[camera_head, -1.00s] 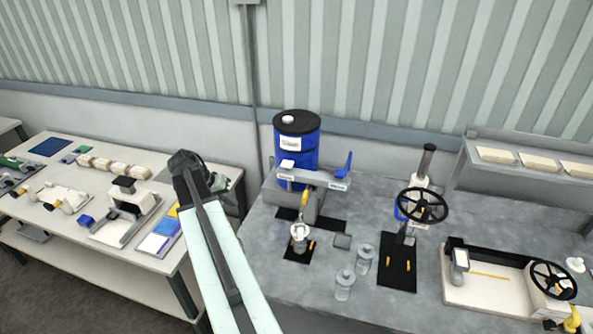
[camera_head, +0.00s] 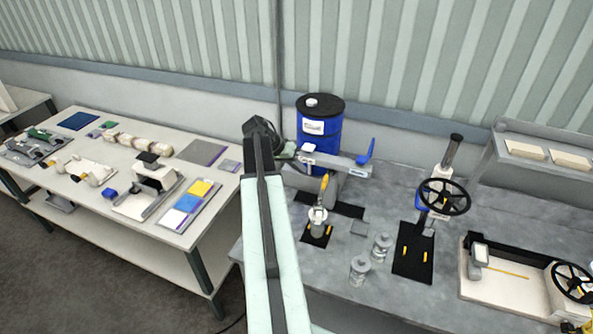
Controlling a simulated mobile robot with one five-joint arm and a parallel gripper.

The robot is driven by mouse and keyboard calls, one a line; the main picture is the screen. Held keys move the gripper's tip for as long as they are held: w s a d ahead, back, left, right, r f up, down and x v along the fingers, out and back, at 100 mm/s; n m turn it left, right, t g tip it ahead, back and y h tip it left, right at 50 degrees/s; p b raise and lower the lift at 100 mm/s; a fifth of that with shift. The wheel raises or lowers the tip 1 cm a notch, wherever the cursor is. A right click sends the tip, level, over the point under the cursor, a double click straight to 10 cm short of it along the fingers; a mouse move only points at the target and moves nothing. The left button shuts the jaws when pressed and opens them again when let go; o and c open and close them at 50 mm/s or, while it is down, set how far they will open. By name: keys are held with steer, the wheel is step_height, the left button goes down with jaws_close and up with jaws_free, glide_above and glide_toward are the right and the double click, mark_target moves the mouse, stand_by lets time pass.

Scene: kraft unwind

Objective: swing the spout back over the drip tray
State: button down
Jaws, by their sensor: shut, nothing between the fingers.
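A blue drum (camera_head: 321,128) with a black lid stands at the back of the grey bench. A grey horizontal bar (camera_head: 340,163), which looks like the spout arm, runs in front of it with a blue lever (camera_head: 367,151) at its right end. A yellow-tipped piece (camera_head: 323,184) hangs below the bar, above a metal jar (camera_head: 317,218) on a black mat (camera_head: 315,237). I cannot tell which piece is the drip tray; a small grey square (camera_head: 360,228) lies right of the jar. My gripper (camera_head: 289,150) is shut and empty beside the bar's left end; contact is unclear.
Two clear lidded jars (camera_head: 381,246) stand at the bench front. A black handwheel press (camera_head: 443,196) and a white handwheel machine (camera_head: 505,280) stand to the right. A left table (camera_head: 183,233) carries samples and small devices. A gap separates it from the bench.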

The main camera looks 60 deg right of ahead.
mark_target(326, 184)
steer(key=s+d+f+b, duration=0.1)
steer(key=s+d+f, duration=0.1)
steer(key=s, duration=0.3)
steer(key=shift+s+f+b, duration=0.4)
steer(key=shift+f, duration=0.2)
